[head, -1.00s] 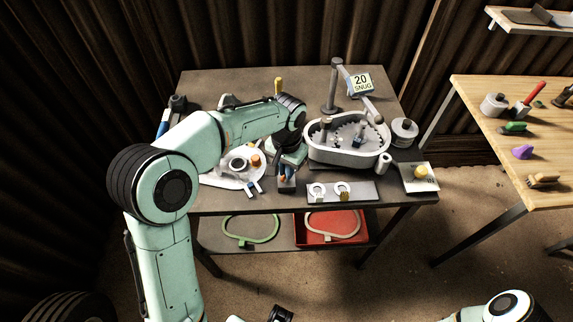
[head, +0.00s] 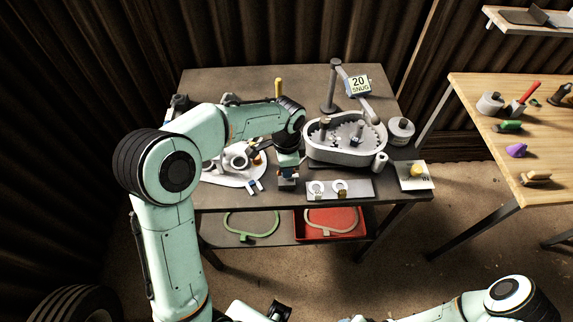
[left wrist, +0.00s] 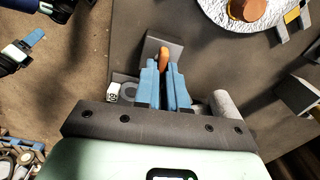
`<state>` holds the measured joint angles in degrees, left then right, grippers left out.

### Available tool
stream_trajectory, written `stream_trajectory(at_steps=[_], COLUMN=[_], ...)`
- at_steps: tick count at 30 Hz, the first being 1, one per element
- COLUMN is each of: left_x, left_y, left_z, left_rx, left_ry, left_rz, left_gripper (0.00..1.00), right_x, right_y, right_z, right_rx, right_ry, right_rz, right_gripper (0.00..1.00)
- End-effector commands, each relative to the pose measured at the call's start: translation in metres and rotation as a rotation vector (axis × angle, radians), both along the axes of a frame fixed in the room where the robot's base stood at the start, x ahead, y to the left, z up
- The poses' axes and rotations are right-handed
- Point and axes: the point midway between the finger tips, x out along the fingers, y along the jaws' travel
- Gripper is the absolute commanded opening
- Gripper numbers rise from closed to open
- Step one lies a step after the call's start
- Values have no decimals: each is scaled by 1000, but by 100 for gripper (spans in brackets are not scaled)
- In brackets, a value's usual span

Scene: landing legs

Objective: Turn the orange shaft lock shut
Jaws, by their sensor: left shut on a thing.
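My left gripper (head: 286,172) points down at the front of the dark table, left of the grey oval housing. Its blue fingers (left wrist: 163,88) are closed around a narrow orange piece, which I take to be the orange shaft lock (left wrist: 163,58); its tip shows between the fingertips. It sits at a small grey block (left wrist: 153,44), seen also in the head view (head: 288,184). The lock's lower part and its angle are hidden by the fingers. Part of my right arm (head: 505,298) shows low in the head view; its finger opening is unclear.
A round pale plate (head: 222,174) with an orange knob lies left of the block. The oval housing (head: 345,152) stands to the right.

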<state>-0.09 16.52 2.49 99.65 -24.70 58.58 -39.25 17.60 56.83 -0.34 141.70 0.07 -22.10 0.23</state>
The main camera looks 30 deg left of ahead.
Motion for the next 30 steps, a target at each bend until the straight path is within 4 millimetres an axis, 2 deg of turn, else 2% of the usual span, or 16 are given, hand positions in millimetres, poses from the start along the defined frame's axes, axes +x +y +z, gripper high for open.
stream_trajectory(at_steps=[9,24,27,30], left_x=[0,0,0,0], left_y=[0,0,0,0], left_z=[0,0,0,0], left_rx=[1,1,1,1], left_ry=[-1,-1,-1,-1], left_rz=[-107,-127,-126,-125], left_gripper=[0,0,36,36], right_x=[3,3,3,3], right_y=[0,0,0,0], right_z=[5,5,5,5], right_rx=[0,0,0,0], right_ry=[-3,-3,-3,-3], right_rz=[0,0,0,0], right_gripper=[50,50,50,50])
